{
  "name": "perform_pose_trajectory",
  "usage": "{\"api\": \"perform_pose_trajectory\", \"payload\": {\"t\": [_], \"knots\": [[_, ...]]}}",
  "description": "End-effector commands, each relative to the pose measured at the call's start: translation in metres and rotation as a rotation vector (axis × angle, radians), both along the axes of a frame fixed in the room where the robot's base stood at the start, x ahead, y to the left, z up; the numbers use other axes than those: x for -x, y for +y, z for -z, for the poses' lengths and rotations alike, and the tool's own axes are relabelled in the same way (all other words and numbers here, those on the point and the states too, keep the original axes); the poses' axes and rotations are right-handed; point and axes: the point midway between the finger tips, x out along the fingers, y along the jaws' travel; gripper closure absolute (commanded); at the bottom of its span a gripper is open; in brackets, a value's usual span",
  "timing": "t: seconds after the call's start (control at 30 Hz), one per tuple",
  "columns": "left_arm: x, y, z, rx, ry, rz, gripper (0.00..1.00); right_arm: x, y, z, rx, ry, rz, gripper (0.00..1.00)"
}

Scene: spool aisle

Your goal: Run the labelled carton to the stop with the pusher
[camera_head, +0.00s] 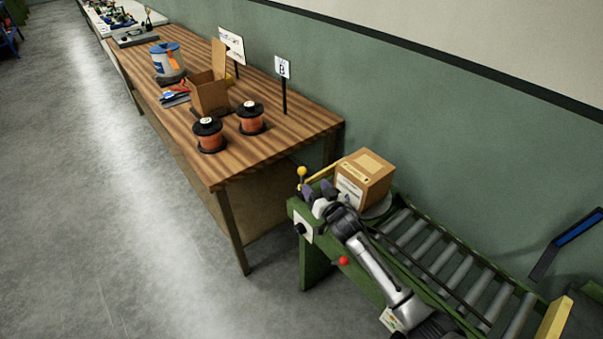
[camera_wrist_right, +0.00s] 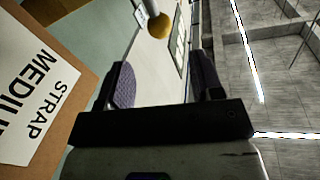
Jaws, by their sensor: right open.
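The labelled carton (camera_head: 366,178), a brown box with tape and a white label, sits at the near-left end of the roller conveyor. In the right wrist view its side (camera_wrist_right: 40,95) fills the left, with a label reading "STRAP" and part of "MEDIUM". A yellow ball knob (camera_head: 302,171) on a stalk stands at that conveyor end; it also shows in the right wrist view (camera_wrist_right: 160,25). My right gripper (camera_head: 319,190) is open beside the carton, near the knob, with nothing between its fingers (camera_wrist_right: 165,83). A yellow block (camera_head: 553,321) stands at the conveyor's far right end. My left gripper is not in view.
The conveyor's rollers (camera_head: 437,252) are clear between carton and yellow block. A grey round plate (camera_head: 380,208) shows under the carton's edge. A red knob (camera_head: 344,260) is on the green frame. A wooden table (camera_head: 270,150) with copper spools (camera_head: 209,137) and an open box stands left.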

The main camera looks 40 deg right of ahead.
Motion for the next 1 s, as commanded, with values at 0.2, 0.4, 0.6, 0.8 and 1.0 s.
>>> {"api": "perform_pose_trajectory", "payload": {"t": [0.2,0.4,0.6,0.8,1.0], "knots": [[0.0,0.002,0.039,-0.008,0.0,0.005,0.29,-0.042,-0.008,0.006,0.002,-0.003,0.001,0.4],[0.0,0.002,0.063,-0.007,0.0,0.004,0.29,-0.073,-0.013,0.006,0.002,-0.001,0.0,0.4],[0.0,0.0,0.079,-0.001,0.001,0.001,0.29,-0.094,-0.017,0.004,0.0,0.0,0.0,0.4],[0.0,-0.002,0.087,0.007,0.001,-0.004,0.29,-0.105,-0.019,0.002,0.001,0.0,0.0,0.4],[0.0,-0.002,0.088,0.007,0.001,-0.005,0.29,-0.108,-0.019,0.001,0.001,0.001,0.001,0.4]]}}
